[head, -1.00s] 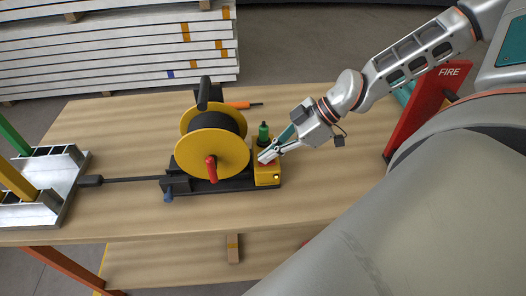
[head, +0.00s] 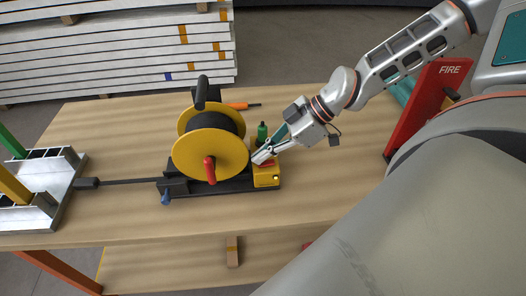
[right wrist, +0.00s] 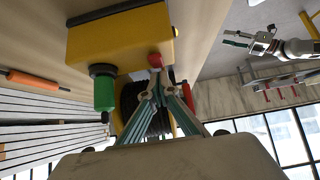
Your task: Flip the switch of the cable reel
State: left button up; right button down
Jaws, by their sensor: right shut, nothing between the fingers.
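The cable reel (head: 205,160) stands on the workbench, with yellow discs, a black drum and a red crank. At its right end is a yellow box (head: 266,180), also large in the right wrist view (right wrist: 118,38). A red switch part (head: 266,164) is on the box, partly hidden by my gripper; in the right wrist view it shows as a red knob (right wrist: 155,60). My right gripper (head: 256,160) is shut and empty, its tips (right wrist: 154,80) close by the red part; contact is unclear. My left gripper (right wrist: 250,40) seems to show small in the right wrist view.
A green plug (head: 262,131) stands behind the yellow box. An orange-handled tool (head: 237,105) lies behind the reel. A metal frame (head: 50,185) stands at left, a red FIRE stand (head: 425,105) at right. The bench (head: 320,195) is clear in front.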

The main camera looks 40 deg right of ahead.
jog(key=v, duration=1.2)
dwell(0.4)
dwell(0.6)
